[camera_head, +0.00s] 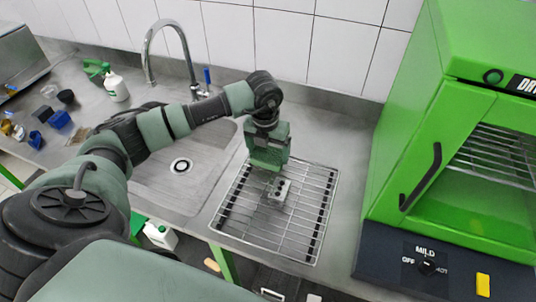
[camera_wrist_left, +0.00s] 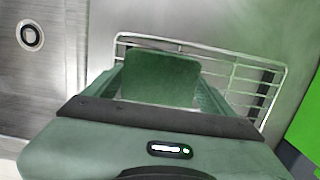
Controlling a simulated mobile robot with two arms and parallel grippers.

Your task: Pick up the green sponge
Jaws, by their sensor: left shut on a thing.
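The green sponge (camera_wrist_left: 161,79) is a dark green block between the fingers of my left gripper (camera_wrist_left: 162,95) in the left wrist view. The fingers press on it from both sides, so the gripper is shut on it. In the head view my left gripper (camera_head: 268,158) points down over the wire rack (camera_head: 318,216). There the sponge is hard to tell apart from the green gripper. My right gripper is not in view.
A small grey metal part (camera_head: 279,190) shows at the rack, just below the gripper. The sink (camera_head: 180,190) lies left of it, with a tap (camera_head: 150,55) behind. A green drying oven (camera_head: 450,150) stands close on the right. Bottles and small parts lie far left.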

